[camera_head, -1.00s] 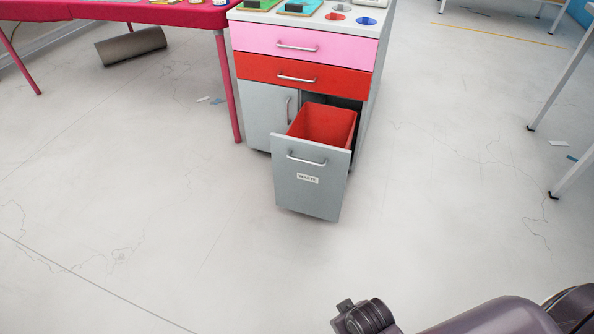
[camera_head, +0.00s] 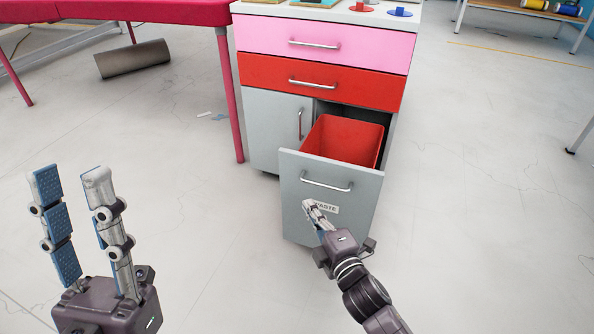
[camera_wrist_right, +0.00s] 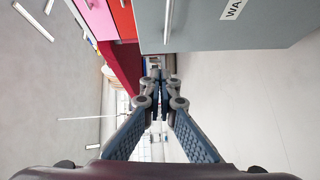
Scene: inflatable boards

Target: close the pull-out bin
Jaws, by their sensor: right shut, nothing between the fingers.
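The pull-out bin (camera_head: 300,210) stands open from the grey cabinet, its grey front marked with a waste label and a silver handle (camera_head: 327,185). A red bin liner (camera_head: 345,140) shows behind the front. My right gripper (camera_head: 309,205) is shut and empty, in front of the bin front near the label in the head view; I cannot tell if it touches. In the right wrist view the fingers (camera_wrist_right: 158,78) meet at the tips, and the bin front (camera_wrist_right: 215,28) lies above them. My left gripper (camera_head: 68,175) is open and empty, upright at the lower left.
The cabinet has a pink drawer (camera_head: 300,44) and a red drawer (camera_head: 290,77), both shut, and a shut grey door (camera_head: 270,130). A red table (camera_head: 140,10) stands at left with a grey roll (camera_head: 133,58) beneath. The floor around the bin is clear.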

